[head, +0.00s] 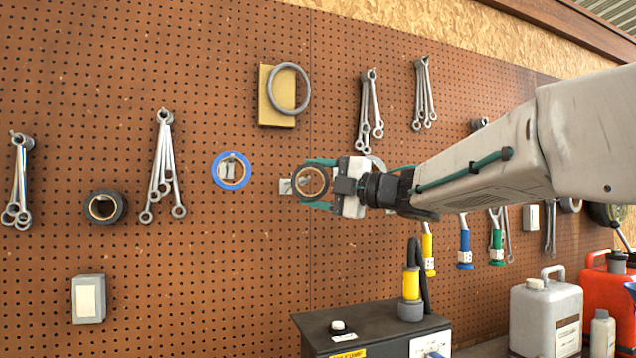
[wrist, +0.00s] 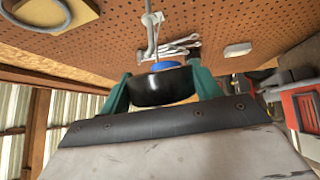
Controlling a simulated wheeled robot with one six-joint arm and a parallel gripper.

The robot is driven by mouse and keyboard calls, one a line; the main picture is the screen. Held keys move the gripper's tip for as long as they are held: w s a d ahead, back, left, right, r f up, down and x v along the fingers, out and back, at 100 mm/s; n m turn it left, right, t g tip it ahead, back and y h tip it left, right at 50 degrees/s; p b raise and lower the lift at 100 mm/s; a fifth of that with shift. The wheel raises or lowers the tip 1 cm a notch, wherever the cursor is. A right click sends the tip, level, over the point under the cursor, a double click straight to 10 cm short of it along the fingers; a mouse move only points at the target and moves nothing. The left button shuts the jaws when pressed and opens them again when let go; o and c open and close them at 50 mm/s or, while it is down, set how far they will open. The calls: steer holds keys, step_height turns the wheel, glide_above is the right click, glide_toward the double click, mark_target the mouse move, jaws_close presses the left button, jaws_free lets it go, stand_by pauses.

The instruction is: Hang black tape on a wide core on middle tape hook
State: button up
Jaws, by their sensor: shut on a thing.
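My gripper (head: 309,183) is shut on a black tape roll with a tan core (head: 296,180), with one green finger above it and one below in the head view. The core's open hole faces the head camera at a slant. In the wrist view the black roll (wrist: 163,87) sits between the two green fingers. A small pale plate (head: 285,186) shows on the pegboard just left of the held roll; I cannot tell whether it carries the middle hook. A blue tape roll (head: 231,170) hangs left of it, and another black roll (head: 105,207) hangs further left.
The brown pegboard (head: 60,90) carries several wrench bunches, a grey ring on a tan block (head: 277,95), and coloured-handled tools below my arm. A black box (head: 375,325) and a white jug (head: 546,312) stand below at right. A grey box (head: 88,299) is at lower left.

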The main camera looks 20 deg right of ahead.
steer(key=shift+w+f, duration=0.15)
steer(key=shift+w, duration=1.05)
steer(key=shift+w+f, duration=0.15)
steer(key=shift+w, duration=1)
steer(key=shift+w+f, duration=0.5)
steer(key=shift+w, duration=0.05)
steer(key=shift+f, duration=0.1)
steer(key=o, duration=1.5)
steer(key=shift+a, duration=0.35)
steer(key=shift+c, duration=0.2)
steer(key=shift+d, duration=0.4)
